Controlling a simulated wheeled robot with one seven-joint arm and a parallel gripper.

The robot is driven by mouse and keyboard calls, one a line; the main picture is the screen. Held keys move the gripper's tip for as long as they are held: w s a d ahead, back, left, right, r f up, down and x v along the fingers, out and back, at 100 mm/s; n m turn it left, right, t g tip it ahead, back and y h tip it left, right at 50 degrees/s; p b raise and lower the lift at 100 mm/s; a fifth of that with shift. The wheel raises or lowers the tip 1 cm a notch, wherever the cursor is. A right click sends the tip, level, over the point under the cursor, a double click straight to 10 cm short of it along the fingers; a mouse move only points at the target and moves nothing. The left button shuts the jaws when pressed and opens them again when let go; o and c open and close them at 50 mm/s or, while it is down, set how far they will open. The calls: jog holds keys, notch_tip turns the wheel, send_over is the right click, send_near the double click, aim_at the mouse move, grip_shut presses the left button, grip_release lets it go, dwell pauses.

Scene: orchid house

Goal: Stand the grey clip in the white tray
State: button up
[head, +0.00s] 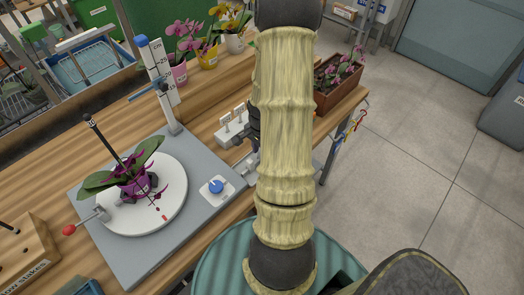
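My arm runs down the middle of the head view and covers much of the bench's right part. A dark part of my gripper (251,139) shows at the arm's left edge; its fingers are mostly hidden, so open or shut cannot be told. A small white tray-like holder (231,133) with two upright white tags sits on the bench just left of it. I cannot tell whether they touch. I cannot make out the grey clip; it may be hidden behind my arm.
A grey board (120,262) carries a white turntable (165,205) with a potted purple orchid (137,187), an upright scale (158,75) and a blue knob (216,185). Flower pots line the back. A brown planter (337,92) stands right of my arm. Open floor lies right.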

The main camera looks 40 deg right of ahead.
notch_tip(320, 180, up, 17)
jog(key=shift+r+p, duration=0.2)
jog(key=shift+p, duration=0.25)
dwell(0.7)
jog(key=s+a+r+n+t+p, duration=0.1)
jog(key=a+n+t, duration=0.1)
jog(key=a+n, duration=1.5)
jog(key=a, duration=0.5)
jog(key=shift+s+a+t+p, duration=0.25)
jog(key=shift+t+p, duration=0.05)
